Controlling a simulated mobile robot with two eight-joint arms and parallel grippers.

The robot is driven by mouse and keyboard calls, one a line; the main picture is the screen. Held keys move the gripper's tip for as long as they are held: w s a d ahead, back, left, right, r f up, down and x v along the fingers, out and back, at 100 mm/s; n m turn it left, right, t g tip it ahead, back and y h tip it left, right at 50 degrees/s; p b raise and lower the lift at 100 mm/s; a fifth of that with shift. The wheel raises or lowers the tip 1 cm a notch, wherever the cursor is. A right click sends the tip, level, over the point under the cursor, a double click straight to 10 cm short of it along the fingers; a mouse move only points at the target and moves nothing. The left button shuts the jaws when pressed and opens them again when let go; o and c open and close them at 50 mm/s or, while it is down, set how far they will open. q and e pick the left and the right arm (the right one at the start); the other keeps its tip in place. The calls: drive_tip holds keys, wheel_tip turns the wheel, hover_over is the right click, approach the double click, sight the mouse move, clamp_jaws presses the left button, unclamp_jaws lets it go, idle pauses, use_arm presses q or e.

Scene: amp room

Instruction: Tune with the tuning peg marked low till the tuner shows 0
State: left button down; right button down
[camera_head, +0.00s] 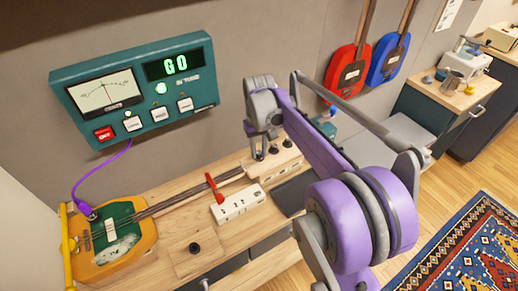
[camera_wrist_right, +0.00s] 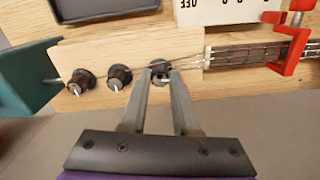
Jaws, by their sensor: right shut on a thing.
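The teal tuner (camera_head: 132,84) is on the wall at the left. Its green display (camera_head: 174,65) reads what looks like "GO", and the needle on its dial (camera_head: 105,94) stands near the middle. The yellow-and-green string instrument (camera_head: 147,232) lies on the bench. Its wooden headstock (camera_wrist_right: 130,48) carries a row of black pegs. My right gripper (camera_head: 266,128) is over the headstock. In the right wrist view its fingers are shut on the peg (camera_wrist_right: 161,68) nearest the neck. Two other pegs (camera_wrist_right: 118,77) (camera_wrist_right: 80,83) are free. I cannot read peg markings. My left gripper is out of view.
A red clamp (camera_head: 213,188) sits on the neck, beside a white box (camera_head: 238,205) marked OFF. A purple cable (camera_head: 103,165) joins tuner and instrument. A wooden block with a black knob (camera_head: 195,248) is at the front. Red (camera_head: 348,70) and blue (camera_head: 388,60) instruments hang behind.

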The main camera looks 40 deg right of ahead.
sight(259, 153)
idle(0.3)
drive_tip(key=c, duration=0.7)
unclamp_jaws()
drive_tip(key=shift+o, duration=0.2)
drive_tip(key=shift+r, duration=0.1)
wheel_tip(259, 153, up, 11)
drive_tip(key=shift+f+p, duration=0.2)
drive_tip(key=shift+p, duration=0.2)
